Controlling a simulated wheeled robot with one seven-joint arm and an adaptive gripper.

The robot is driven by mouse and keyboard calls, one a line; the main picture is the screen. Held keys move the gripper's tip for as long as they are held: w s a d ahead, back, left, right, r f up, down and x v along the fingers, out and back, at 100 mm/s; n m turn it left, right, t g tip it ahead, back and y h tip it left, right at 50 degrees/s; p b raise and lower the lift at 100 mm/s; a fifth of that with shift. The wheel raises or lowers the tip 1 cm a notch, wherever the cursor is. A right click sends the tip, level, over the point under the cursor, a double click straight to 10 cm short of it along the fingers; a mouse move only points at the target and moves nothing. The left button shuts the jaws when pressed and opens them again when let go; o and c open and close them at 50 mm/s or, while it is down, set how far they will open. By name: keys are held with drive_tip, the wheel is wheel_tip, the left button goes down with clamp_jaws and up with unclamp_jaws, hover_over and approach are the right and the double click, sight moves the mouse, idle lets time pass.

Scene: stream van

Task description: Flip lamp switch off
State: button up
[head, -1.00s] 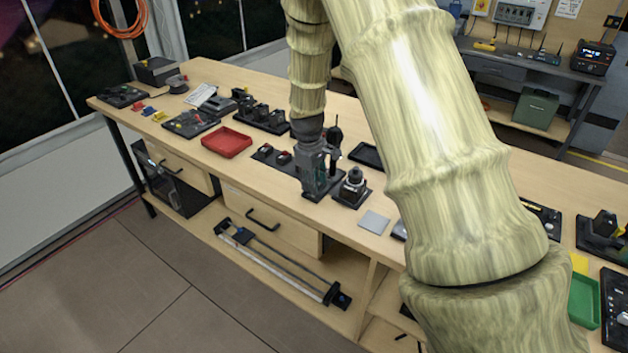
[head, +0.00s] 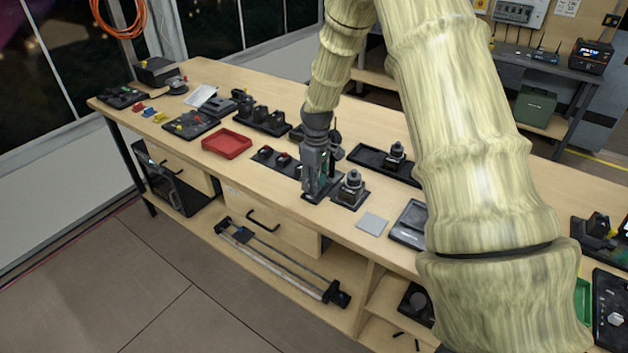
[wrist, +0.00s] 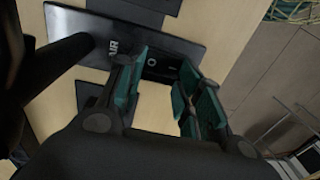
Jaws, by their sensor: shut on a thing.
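My gripper (head: 316,190) is low over the bench, at a small black-based unit (head: 326,195) among the bench controls. In the wrist view its teal-padded fingers (wrist: 162,78) stand on either side of a small black block (wrist: 160,62) with round markings. The fingers are shut on this block, though the contact is not clearly seen.
A black knob unit (head: 350,187) stands close to the right of my gripper. A red tray (head: 227,142) and several black control units are to the left. A grey square pad (head: 372,223) lies near the front edge.

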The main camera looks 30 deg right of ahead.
drive_tip(key=o, duration=1)
drive_tip(key=shift+d, duration=0.1)
drive_tip(key=shift+r, duration=0.1)
drive_tip(key=shift+w+d+r, duration=0.1)
drive_tip(key=shift+r, duration=1.75)
drive_tip(key=shift+d+r, duration=0.1)
drive_tip(key=shift+r, duration=1.7)
